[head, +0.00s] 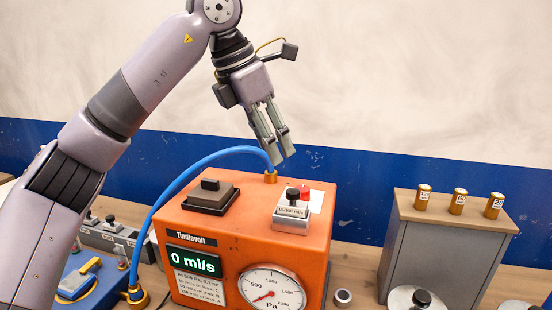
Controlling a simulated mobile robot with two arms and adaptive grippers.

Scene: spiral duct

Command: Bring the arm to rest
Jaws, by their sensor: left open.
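My left gripper (284,157) is at the end of the arm that comes in from the left. It is open and empty, with its fingertips pointing down above the orange box (228,225). The tips appear close to the brass fitting (270,177) on top of the box, where a blue hose (185,185) ends. I cannot tell whether they touch it. The display (194,262) reads 0 ml/s. The needle of the Pa gauge (272,290) is at the lower left. My right gripper is not in view.
On the orange box are a black switch block (209,194), a knob in a metal holder (292,212) and a red button (304,192). A grey cabinet (440,250) with brass cylinders stands at right. A blue device (88,280) is at left.

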